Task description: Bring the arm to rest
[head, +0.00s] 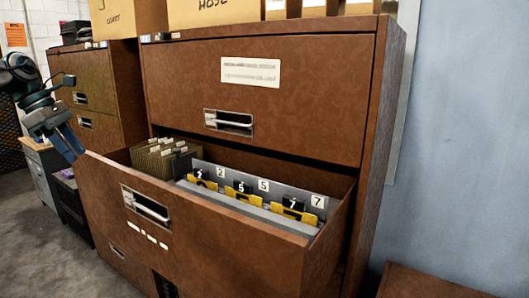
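My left gripper (77,156) is at the left of the head view, beside the left end of the open drawer front. Its two blue fingers point down and to the right, with a narrow gap between them and nothing visible held. My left arm (24,78) reaches in from the left edge. My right gripper is not in view. The brown cabinet (300,100) has its lower drawer (190,235) pulled out. Inside are tan folders (160,158) on the left and yellow-and-black pieces (240,192) by a grey numbered divider (262,187).
The upper drawer (290,75) is shut. Cardboard boxes (215,12) stand on top of the cabinet. Another brown cabinet (95,85) stands behind at left. A low brown surface (425,283) is at the lower right. Grey floor (40,240) is open at lower left.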

